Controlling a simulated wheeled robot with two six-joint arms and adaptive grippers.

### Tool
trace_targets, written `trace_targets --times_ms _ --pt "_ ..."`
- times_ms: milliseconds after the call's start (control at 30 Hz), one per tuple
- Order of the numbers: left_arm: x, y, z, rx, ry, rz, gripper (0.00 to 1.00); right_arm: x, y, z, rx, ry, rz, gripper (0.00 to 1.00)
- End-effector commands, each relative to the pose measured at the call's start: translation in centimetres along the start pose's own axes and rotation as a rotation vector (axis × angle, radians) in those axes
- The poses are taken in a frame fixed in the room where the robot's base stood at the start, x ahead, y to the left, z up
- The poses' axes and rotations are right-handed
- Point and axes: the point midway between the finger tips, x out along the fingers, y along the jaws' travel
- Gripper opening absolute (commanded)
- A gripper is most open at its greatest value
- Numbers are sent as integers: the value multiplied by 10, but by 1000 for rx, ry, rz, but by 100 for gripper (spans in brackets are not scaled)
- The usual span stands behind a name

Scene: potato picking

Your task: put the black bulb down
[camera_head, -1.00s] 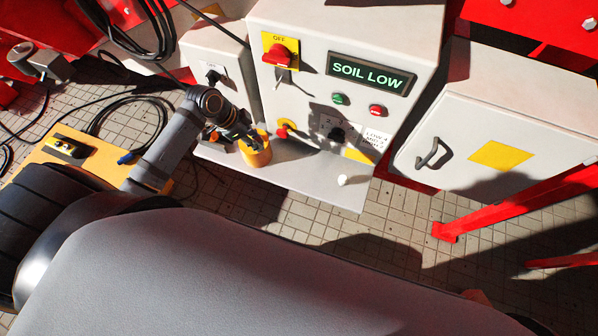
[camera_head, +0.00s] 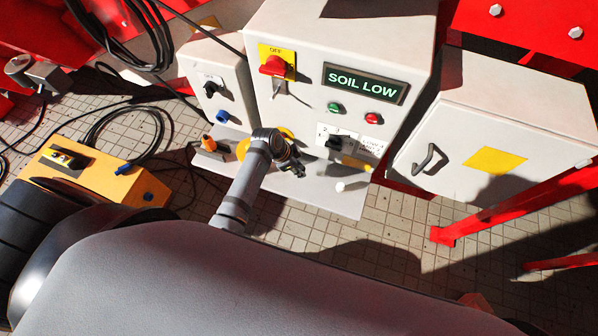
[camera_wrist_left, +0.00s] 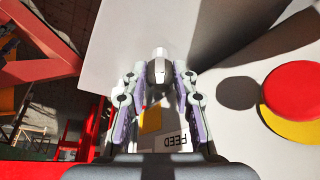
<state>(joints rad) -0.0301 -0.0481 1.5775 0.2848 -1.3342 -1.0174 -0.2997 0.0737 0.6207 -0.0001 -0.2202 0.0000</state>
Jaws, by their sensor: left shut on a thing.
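My left gripper (camera_head: 299,171) is low in front of the grey panel, just above the shelf (camera_head: 318,200). In the left wrist view its two fingers (camera_wrist_left: 159,72) close on a small object between the tips. I take this to be the black bulb (camera_wrist_left: 159,74); it shows a dark part and bright glare. In the head view the bulb cannot be told from the dark fingers. Whether it touches the shelf cannot be told. My right gripper is not in view.
A yellow round container (camera_head: 243,148) is partly behind my left wrist. A small white piece (camera_head: 340,186) stands on the shelf to the right of the gripper. An orange-tipped item (camera_head: 208,143) is at the left. The panel carries a "SOIL LOW" display (camera_head: 365,84). The shelf's front right is clear.

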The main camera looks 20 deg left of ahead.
Motion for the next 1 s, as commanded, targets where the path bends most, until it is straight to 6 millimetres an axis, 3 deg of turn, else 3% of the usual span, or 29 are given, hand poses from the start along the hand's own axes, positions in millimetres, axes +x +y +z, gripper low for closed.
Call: trace_targets --times_ms 100,200,533,567,700,1000 --pt "22 2 7 -1 -3 4 0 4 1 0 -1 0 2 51" --pt "31 2 10 -1 -1 3 0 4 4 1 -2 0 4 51" --pt "34 2 12 -1 0 2 0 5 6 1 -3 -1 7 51" --pt "34 2 12 -1 0 2 30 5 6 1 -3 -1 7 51" --pt "33 2 12 -1 0 2 49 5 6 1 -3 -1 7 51" --pt "32 2 11 -1 0 1 50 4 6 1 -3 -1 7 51"
